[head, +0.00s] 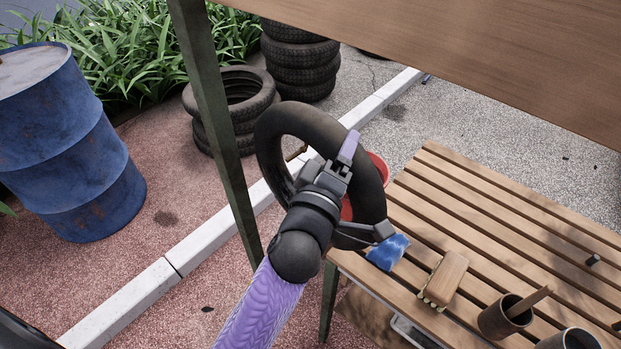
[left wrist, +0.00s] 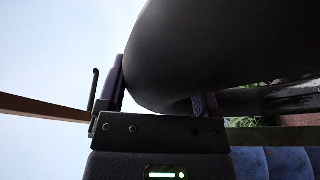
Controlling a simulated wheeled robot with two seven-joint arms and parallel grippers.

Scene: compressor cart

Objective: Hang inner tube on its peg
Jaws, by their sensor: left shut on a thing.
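The inner tube (head: 276,122) is a thick black ring, held up in the middle of the head view. My left gripper (head: 364,190) is shut on the tube's near side, with a finger on either side of it. In the left wrist view the tube (left wrist: 230,50) fills the top right, between the purple fingers. A thin dark upright rod with a bent tip (left wrist: 93,90) stands left of the fingers, apart from the tube; I cannot tell if it is the peg. My right gripper is not in view.
A dark green post (head: 215,120) rises just left of the tube, under a wooden board (head: 450,50). A slatted bench (head: 480,220) at right bears a blue cloth (head: 388,252), a brush (head: 446,280) and cups. A red object (head: 379,166) is partly hidden behind the tube. A blue barrel (head: 70,150) stands left.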

